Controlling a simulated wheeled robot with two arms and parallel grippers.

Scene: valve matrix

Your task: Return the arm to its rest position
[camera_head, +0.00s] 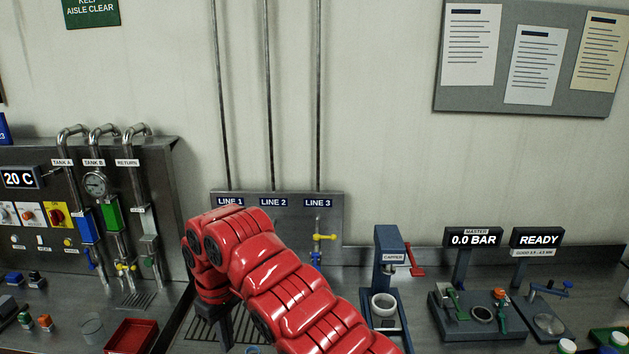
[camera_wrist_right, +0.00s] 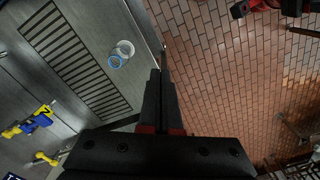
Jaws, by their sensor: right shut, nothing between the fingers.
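My right arm (camera_head: 285,285) is red and reaches in from the bottom of the head view, bent in front of the line panel. My right gripper (camera_head: 225,325) is dark and points down over the slotted drain of the bench; the arm partly hides it. In the right wrist view its fingers (camera_wrist_right: 160,75) are together with nothing between them. They are apart from the white and blue ring-shaped items (camera_wrist_right: 120,53) on the bench. My left gripper is not in view.
The line panel (camera_head: 332,215) with a yellow-handled valve (camera_head: 325,237) stands behind my arm. A capper (camera_head: 388,270) is to its right, with the 0.0 BAR display (camera_head: 473,239) beyond. A red tray (camera_head: 132,337) lies to the left. Brick floor (camera_wrist_right: 240,80) shows below the bench edge.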

